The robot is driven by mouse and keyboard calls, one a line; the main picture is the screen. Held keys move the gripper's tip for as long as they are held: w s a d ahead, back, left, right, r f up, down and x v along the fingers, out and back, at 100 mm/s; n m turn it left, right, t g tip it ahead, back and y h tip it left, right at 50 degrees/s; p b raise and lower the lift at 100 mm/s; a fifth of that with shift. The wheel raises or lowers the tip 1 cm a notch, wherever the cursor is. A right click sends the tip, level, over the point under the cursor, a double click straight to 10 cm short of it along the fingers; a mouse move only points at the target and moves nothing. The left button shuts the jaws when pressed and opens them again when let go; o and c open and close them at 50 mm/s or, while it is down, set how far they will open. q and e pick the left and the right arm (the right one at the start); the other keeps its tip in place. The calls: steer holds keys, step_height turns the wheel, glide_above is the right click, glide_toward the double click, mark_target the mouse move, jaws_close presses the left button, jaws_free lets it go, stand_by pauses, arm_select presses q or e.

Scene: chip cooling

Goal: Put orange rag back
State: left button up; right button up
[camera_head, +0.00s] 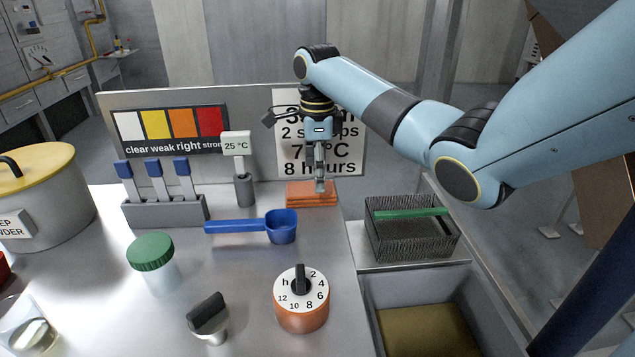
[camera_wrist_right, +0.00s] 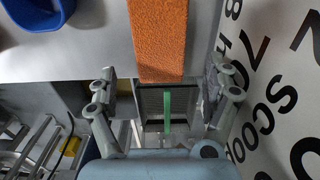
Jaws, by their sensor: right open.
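The orange rag (camera_head: 309,195) looks folded and lies at the back of the metal table, below the printed sign. My right gripper (camera_head: 320,186) points down at the rag, in front of its right part in the head view. In the right wrist view the rag (camera_wrist_right: 158,38) is a textured orange strip reaching down toward the space between the spread fingers of my right gripper (camera_wrist_right: 166,84). The fingers are open, one to each side, with no visible grip on it. I cannot tell how high the fingertips are above the rag. My left gripper is not in view.
A blue scoop (camera_head: 281,227) lies in front of the rag, and a 25 °C thermometer (camera_head: 243,189) stands to its left. The sign (camera_head: 345,150) rises close behind. A dark mesh basket (camera_head: 388,246) with a green bar stands right. An orange timer (camera_head: 302,316) stands in front.

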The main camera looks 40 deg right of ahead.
step_height(320, 180, up, 8)
steer(key=p, duration=0.1)
steer(key=shift+f, duration=0.25)
steer(key=shift+s, duration=0.1)
stand_by(0.3)
